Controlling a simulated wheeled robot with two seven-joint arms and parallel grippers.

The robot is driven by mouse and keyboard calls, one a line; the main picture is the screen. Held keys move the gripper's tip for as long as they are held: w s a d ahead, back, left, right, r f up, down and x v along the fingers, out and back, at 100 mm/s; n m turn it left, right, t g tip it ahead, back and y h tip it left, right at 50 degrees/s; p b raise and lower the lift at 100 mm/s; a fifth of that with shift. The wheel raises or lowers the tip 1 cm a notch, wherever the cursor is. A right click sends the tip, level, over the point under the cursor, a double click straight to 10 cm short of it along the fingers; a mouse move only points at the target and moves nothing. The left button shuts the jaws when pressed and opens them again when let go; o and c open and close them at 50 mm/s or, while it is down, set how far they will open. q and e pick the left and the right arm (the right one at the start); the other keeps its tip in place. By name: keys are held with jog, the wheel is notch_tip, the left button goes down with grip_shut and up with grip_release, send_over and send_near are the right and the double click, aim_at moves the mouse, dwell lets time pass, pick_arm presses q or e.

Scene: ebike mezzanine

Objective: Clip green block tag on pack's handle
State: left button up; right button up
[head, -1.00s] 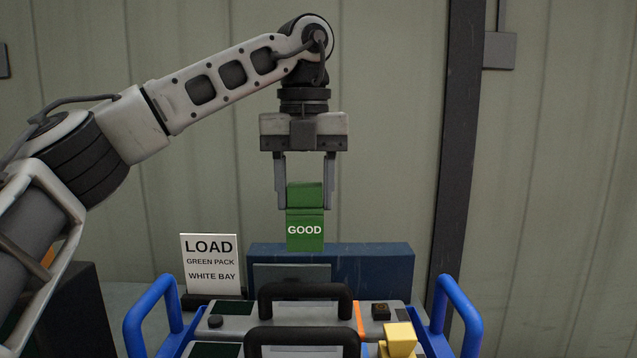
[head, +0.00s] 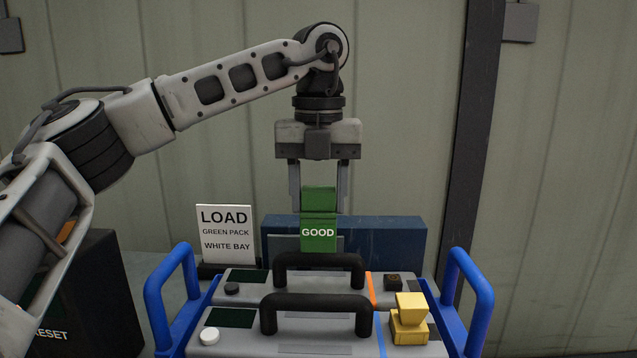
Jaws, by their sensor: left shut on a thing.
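The green block tag (head: 318,218), marked GOOD, hangs upright in my left gripper (head: 318,195), which is shut on its upper part. The tag is above and behind the packs in the picture, in front of a dark blue box. Two grey packs with black arched handles lie one behind the other. The rear pack's handle (head: 318,260) is just below the tag; whether they touch I cannot tell. The front pack's handle (head: 316,302) is nearer me. A yellow block (head: 410,318) sits at the right of the front pack. My right gripper is not in view.
Blue side rails (head: 165,300) flank the packs on both sides. A white sign (head: 227,232) reads LOAD GREEN PACK WHITE BAY. The dark blue box (head: 395,240) stands behind, and a dark post (head: 475,130) rises at the right.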

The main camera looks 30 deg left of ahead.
aim_at(319, 256)
pick_arm(q)
jog(key=shift+f, duration=1.3)
jog(key=shift+f+b, duration=0.6)
jog(key=shift+f, duration=0.35)
jog(key=shift+f+b, duration=0.5)
jog(key=shift+f, duration=0.25)
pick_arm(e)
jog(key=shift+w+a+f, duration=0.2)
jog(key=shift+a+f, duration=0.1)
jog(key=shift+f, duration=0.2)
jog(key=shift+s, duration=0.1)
pick_arm(q)
jog(key=shift+f+b, duration=0.4)
jog(key=shift+f, duration=0.15)
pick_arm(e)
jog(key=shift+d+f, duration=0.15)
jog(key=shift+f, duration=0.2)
pick_arm(q)
jog(key=o, duration=1.1)
jog(key=shift+c, duration=0.2)
